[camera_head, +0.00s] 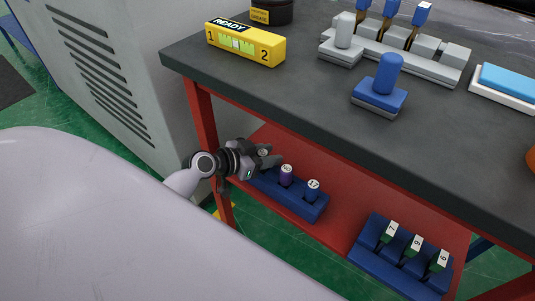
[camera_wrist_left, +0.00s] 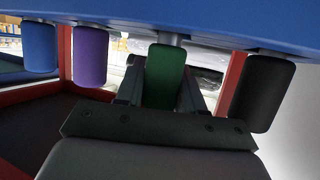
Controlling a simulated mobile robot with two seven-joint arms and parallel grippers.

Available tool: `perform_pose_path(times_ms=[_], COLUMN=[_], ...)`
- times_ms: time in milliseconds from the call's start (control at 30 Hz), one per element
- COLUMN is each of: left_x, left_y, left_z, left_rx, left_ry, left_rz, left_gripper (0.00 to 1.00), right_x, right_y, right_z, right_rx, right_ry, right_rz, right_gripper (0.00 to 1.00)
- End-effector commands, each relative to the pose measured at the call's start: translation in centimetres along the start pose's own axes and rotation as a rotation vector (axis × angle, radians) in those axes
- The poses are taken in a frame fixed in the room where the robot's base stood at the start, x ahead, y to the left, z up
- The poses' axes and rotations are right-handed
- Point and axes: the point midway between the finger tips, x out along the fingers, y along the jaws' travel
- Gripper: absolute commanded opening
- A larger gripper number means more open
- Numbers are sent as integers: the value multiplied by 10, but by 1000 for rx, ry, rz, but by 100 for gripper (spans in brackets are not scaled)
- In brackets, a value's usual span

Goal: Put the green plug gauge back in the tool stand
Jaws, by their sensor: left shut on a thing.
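The blue tool stand (camera_head: 300,207) sits on the red lower shelf in the head view. My left gripper (camera_head: 266,159) is at its far left end, shut on the green plug gauge (camera_wrist_left: 162,76), whose green handle shows between the fingers in the left wrist view. A short grey neck shows between the handle and the stand's blue body (camera_wrist_left: 230,22); how deep it sits cannot be told. A purple gauge (camera_head: 286,175) and a blue gauge (camera_head: 312,191) stand in the same stand. A black gauge (camera_wrist_left: 262,94) shows on the green one's other side. My right gripper is not in view.
Another blue rack (camera_head: 385,271) with several tagged pieces stands to the right on the red shelf (camera_head: 335,226). The dark tabletop (camera_head: 300,92) overhangs the shelf. It carries a yellow READY box (camera_head: 245,45), a blue knobbed block (camera_head: 382,88) and a grey rack (camera_head: 425,62). A red leg (camera_head: 203,115) stands near my gripper.

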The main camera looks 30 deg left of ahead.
Motion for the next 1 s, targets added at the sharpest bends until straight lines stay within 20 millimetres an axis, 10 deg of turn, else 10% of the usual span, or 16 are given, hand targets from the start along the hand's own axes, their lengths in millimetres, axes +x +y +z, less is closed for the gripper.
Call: perform_pose_path(times_ms=[267,300,367,1000], left_x=[0,0,0,-24], left_y=[0,0,0,0], left_z=[0,0,0,11], left_rx=[0,0,0,1], left_ry=[1,1,1,-2], left_rz=[0,0,0,-1], left_gripper=[11,51,67,67], right_x=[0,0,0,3], right_y=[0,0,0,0], right_z=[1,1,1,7], right_rx=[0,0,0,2], right_ry=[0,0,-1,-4], right_rz=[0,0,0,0], right_gripper=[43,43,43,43])
